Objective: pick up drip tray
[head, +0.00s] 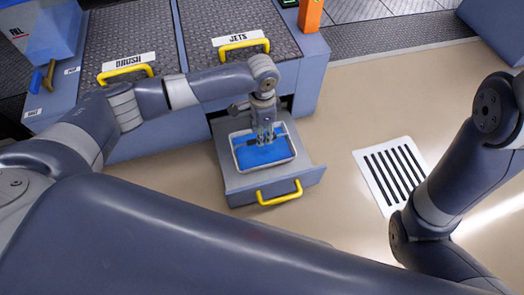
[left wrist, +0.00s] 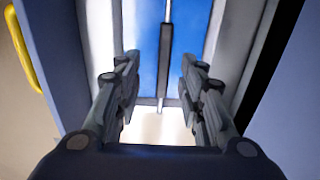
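The drip tray (head: 279,164) is a white-rimmed, shallow tray with a blue inside. It sits in a pulled-out grey drawer (head: 236,184). My left gripper (head: 265,141) points down over the tray, and its fingers hide part of the blue inside. In the left wrist view the two fingers (left wrist: 158,78) stand apart. A thin dark bar (left wrist: 165,55) runs between them over the blue inside of the tray (left wrist: 146,45), with clear gaps on both sides. I cannot tell the exact height of the fingertips above the tray. My right gripper is out of view.
The drawer has a yellow handle (head: 279,193) at its front. Behind are textured panels with yellow handles, labelled BRUSH (head: 136,59) and JETS (head: 238,38). A white floor grate (head: 390,172) with dark slots lies to the right. The floor between drawer and grate is clear.

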